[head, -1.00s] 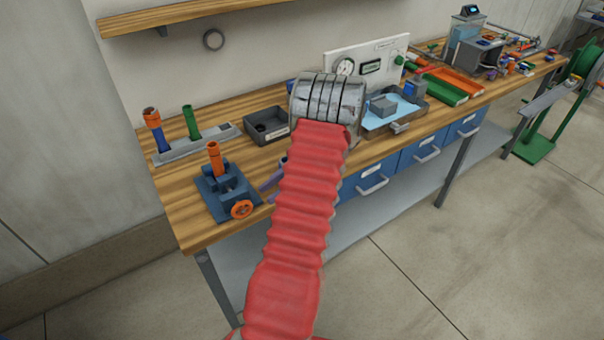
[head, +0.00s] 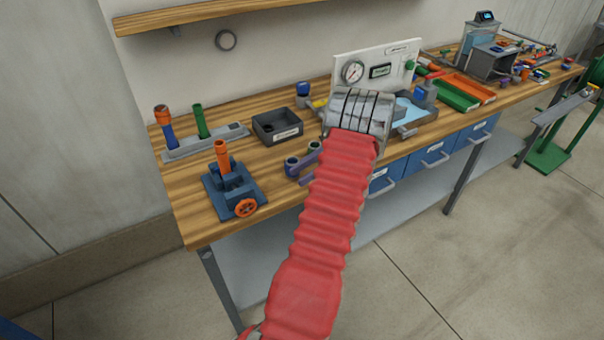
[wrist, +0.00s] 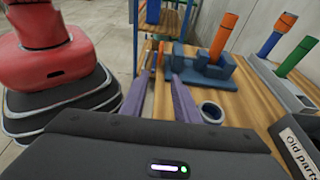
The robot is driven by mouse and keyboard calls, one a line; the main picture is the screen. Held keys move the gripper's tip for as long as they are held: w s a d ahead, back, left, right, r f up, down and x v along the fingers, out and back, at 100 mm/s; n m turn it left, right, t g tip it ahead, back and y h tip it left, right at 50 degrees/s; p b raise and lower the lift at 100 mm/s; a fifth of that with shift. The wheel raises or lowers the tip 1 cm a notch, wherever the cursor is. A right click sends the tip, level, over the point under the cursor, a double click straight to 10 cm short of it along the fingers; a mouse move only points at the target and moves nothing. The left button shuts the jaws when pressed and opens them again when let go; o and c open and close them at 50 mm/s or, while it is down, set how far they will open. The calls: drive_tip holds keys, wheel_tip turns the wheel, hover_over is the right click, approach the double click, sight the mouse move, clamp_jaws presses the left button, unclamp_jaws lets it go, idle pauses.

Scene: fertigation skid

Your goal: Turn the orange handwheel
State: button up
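The orange handwheel (head: 246,208) sits on the front of a blue fixture (head: 240,187) that holds an upright orange tube (head: 222,156), at the near left of the bench. In the wrist view the handwheel (wrist: 160,54) shows as a thin orange, nearly edge-on shape left of the blue fixture (wrist: 208,70). My gripper (wrist: 160,76) has two purple fingers, spread apart with nothing between them. They point towards the handwheel and stand apart from it. In the head view my red arm and silver wrist hide most of the gripper; only purple finger parts show, right of the handwheel.
A black bin (head: 277,127) and a grey rack (head: 206,142) with tubes stand behind. A gauge panel (head: 376,72) is at the back. Bare wood lies beside the fixture.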

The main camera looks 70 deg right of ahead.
drive_tip(key=w+a+r+n+g+h, duration=0.2)
drive_tip(key=w+a+r+n+g, duration=0.25)
drive_tip(key=w+a, duration=0.6)
drive_tip(key=w+a+r+n+g+h, duration=0.2)
drive_tip(key=w+a+r+n+g, duration=0.3)
drive_tip(key=w+a, duration=0.55)
drive_tip(key=s+a+r+n+t+h, duration=0.1)
drive_tip(key=s+a+n+h, duration=0.1)
drive_tip(key=a+n, duration=0.3)
drive_tip(key=s+a+r+n+t+h, duration=0.2)
drive_tip(key=a+n, duration=0.4)
drive_tip(key=a, duration=0.7)
drive_tip(key=s+a+r+n+t+h, duration=0.1)
drive_tip(key=a+n, duration=0.4)
drive_tip(key=a, duration=0.5)
drive_tip(key=shift+s+r+n+t+h, duration=0.4)
drive_tip(key=shift+t+h, duration=0.35)
drive_tip(key=shift+h, duration=0.25)
drive_tip(key=shift+o, duration=0.4)
drive_tip(key=shift+a+f, duration=0.1)
